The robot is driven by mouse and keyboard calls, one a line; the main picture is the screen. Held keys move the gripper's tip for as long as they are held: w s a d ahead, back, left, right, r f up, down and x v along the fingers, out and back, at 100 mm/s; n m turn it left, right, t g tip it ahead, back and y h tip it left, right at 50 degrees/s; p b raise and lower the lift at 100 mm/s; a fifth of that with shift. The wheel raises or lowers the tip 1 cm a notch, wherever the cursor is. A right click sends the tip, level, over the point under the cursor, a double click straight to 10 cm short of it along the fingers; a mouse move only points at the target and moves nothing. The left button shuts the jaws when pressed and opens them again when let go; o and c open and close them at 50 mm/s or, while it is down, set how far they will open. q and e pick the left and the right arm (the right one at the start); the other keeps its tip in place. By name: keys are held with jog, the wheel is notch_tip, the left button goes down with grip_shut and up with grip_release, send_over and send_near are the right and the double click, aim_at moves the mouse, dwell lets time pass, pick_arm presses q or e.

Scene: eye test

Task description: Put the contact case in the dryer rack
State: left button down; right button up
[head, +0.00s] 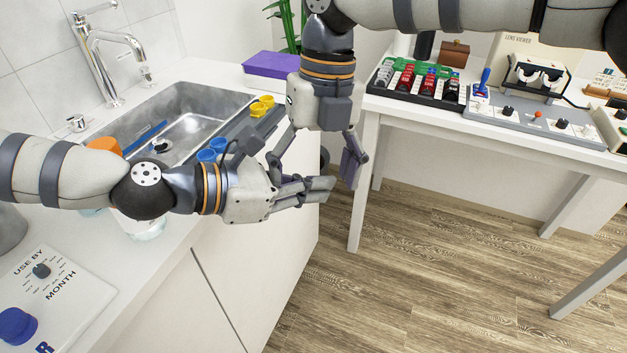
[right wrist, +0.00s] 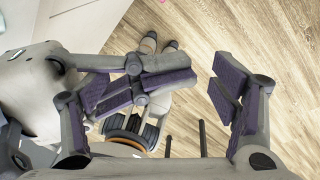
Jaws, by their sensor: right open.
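Beside the sink is a long dark grey rack (head: 238,130), partly hidden by my left arm. A yellow twin-cup contact case (head: 262,105) sits at its far end. A blue twin-cup contact case (head: 212,150) sits at its near end, close to my left wrist. My right gripper (head: 316,164) hangs down past the counter edge with fingers spread and nothing between them; it also shows in the right wrist view (right wrist: 175,95). My left gripper (head: 318,188) reaches rightward beneath it; its fingers overlap in view, so their gap is unclear. The two grippers appear very close.
A metal sink (head: 200,112) with a faucet (head: 105,55) lies left of the rack. A purple block (head: 271,64) is behind. A white table (head: 420,106) at right carries a black tray of coloured items and a grey control panel (head: 530,113). Open wood floor lies between.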

pick_arm(q)
jog(key=shift+s+f, duration=0.25)
pick_arm(e)
notch_tip(320, 180, up, 10)
jog(key=w+d, duration=0.1)
jog(key=shift+w, duration=0.4)
